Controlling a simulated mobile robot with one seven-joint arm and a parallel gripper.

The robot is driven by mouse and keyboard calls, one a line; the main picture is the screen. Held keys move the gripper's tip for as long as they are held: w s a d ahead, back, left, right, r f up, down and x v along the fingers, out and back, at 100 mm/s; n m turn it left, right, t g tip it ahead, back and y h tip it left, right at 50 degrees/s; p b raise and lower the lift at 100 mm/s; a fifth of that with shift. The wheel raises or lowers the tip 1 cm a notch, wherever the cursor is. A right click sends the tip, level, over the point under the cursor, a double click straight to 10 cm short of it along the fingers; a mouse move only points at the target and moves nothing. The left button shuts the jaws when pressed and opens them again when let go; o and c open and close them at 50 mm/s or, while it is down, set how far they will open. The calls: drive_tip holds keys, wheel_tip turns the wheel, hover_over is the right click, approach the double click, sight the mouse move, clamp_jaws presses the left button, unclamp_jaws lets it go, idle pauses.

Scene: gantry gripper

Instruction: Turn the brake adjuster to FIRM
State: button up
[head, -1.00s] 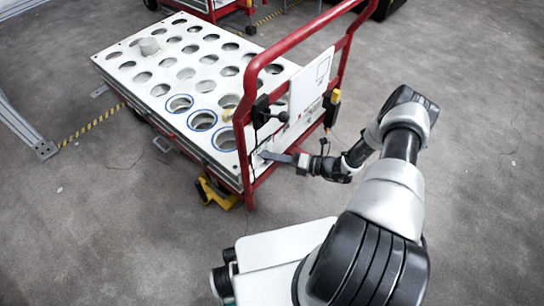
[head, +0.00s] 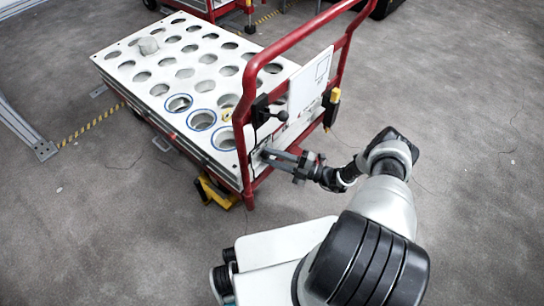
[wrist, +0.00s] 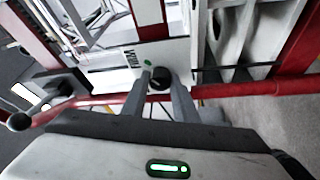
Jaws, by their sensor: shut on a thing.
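The brake adjuster is a small dark round knob (wrist: 160,80) on a white plate (wrist: 125,58) in the wrist view. The plate carries dark lettering, turned and hard to read, and a green mark beside the knob. My gripper (wrist: 161,76) has one finger on each side of the knob and is shut on it. In the head view my gripper (head: 267,154) reaches the lower part of the red cart's handle end, and its fingers hide the knob there. I cannot tell which setting the knob points to.
The red handle frame (head: 250,95) rises around the gripper. A black ball-ended lever (head: 282,116) sticks out just above it. The white cart top (head: 140,80) has rows of round holes and one grey cylinder (head: 148,45). The floor to the right is clear.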

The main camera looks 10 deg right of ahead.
drive_tip(key=shift+m+t, duration=0.3)
drive_tip(key=shift+m, duration=0.4)
drive_tip(key=o, duration=1.1)
drive_tip(key=shift+c, duration=0.2)
drive_tip(key=v, duration=1.2)
drive_tip(key=shift+f, duration=0.25)
drive_tip(key=shift+r, duration=0.1)
